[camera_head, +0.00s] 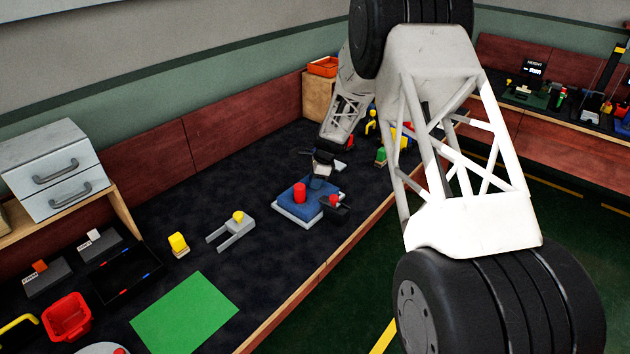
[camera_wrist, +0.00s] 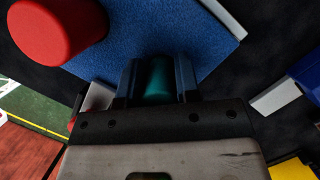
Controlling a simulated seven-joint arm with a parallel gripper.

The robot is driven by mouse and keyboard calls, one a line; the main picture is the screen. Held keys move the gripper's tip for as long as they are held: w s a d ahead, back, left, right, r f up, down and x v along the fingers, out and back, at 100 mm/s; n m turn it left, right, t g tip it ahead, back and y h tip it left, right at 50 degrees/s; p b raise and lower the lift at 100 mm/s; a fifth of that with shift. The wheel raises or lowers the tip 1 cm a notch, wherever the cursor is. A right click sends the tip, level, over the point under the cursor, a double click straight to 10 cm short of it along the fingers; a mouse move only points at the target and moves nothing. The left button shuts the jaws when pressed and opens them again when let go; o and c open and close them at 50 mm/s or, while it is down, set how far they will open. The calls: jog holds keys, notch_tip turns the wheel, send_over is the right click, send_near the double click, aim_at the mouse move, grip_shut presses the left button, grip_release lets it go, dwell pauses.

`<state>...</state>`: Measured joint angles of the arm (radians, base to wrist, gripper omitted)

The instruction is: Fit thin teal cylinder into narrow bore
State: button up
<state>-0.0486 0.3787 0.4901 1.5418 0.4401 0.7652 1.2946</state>
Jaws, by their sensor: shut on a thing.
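The thin teal cylinder (camera_wrist: 158,82) is between the two fingers of my gripper (camera_wrist: 157,72), which is shut on it. In the wrist view its end points toward the blue block (camera_wrist: 185,35), close to the block's edge. In the head view my gripper (camera_head: 320,178) is at the far side of the blue block (camera_head: 313,209), and the teal cylinder cannot be made out there. A thicker red cylinder (camera_wrist: 55,28) stands on the block; it also shows in the head view (camera_head: 299,192). No narrow bore can be made out; it may be hidden by my gripper.
The block sits on a light grey plate (camera_head: 283,214). A dark piece with a red top (camera_head: 333,202) is close to its right. A grey fork-shaped piece (camera_head: 228,234), a yellow block (camera_head: 178,243) and a green mat (camera_head: 185,312) lie left.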

jog(key=shift+f, duration=0.1)
jog(key=o, duration=1)
jog(key=shift+r, duration=0.2)
jog(key=v, duration=1.2)
